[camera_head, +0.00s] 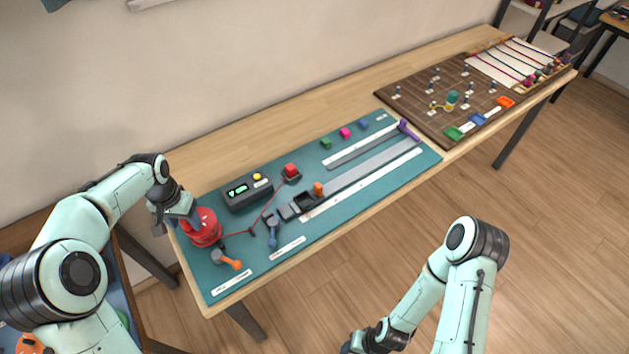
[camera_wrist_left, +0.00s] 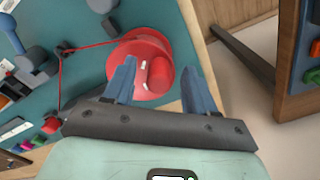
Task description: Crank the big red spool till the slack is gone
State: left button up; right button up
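The big red spool (camera_head: 203,228) stands at the near left end of the teal mat (camera_head: 215,282). In the left wrist view the spool (camera_wrist_left: 128,52) shows from above with a red knob (camera_wrist_left: 158,74) on top. My left gripper (camera_wrist_left: 162,90) is open, its two blue fingers on either side of the knob with gaps showing. In the head view the left gripper (camera_head: 176,222) is at the spool's left side. A thin red cord (camera_head: 236,234) runs from the spool past a small peg towards a red block (camera_head: 291,170). My right gripper (camera_head: 362,345) is at the bottom edge, its fingertips unclear.
A grey lever with an orange handle (camera_head: 228,260) lies close in front of the spool. A dark box with a green display (camera_head: 247,192) stands behind it. Slide tracks (camera_head: 370,170) and a brown pegboard (camera_head: 420,95) fill the table further right. Floor is free in front.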

pick_arm(q)
notch_tip(320, 180, up, 13)
jog(key=p, duration=0.1)
jog(key=shift+r+p, duration=0.2)
jog(key=shift+p, duration=0.1)
pick_arm(e)
jog(key=shift+w+r, duration=0.8)
jog(key=shift+r, duration=0.25)
pick_arm(q)
jog(key=shift+s+f, duration=0.1)
pick_arm(e)
jog(key=shift+s, duration=0.1)
